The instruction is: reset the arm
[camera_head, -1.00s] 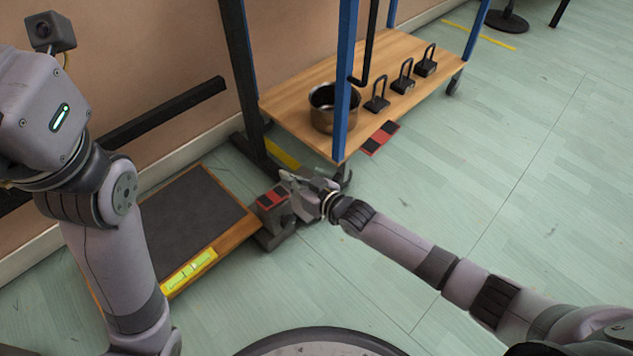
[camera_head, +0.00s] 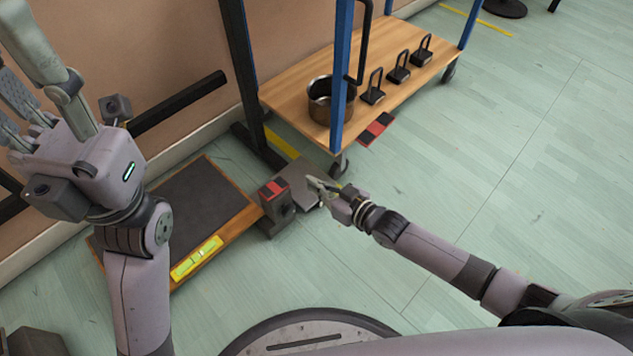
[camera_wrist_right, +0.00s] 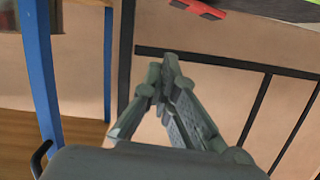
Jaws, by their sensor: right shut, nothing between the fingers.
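My right arm reaches in from the lower right in the head view. Its gripper (camera_head: 312,183) hangs above the floor, right of a dark grey block-like unit with a red top, and its jaws hold nothing. In the right wrist view the two grey fingers (camera_wrist_right: 168,70) meet at their tips, with only wall and frame bars behind them. My left gripper (camera_head: 25,75) is raised at the upper left of the head view. Its fingers are spread apart and partly cut off by the picture edge.
A wheeled cart with a wooden shelf (camera_head: 290,97) bears a metal pot (camera_head: 320,104) and several black weights with handles (camera_head: 399,70). Left of my right gripper are the red-topped grey unit (camera_head: 276,205) and a dark-topped wooden platform (camera_head: 205,195).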

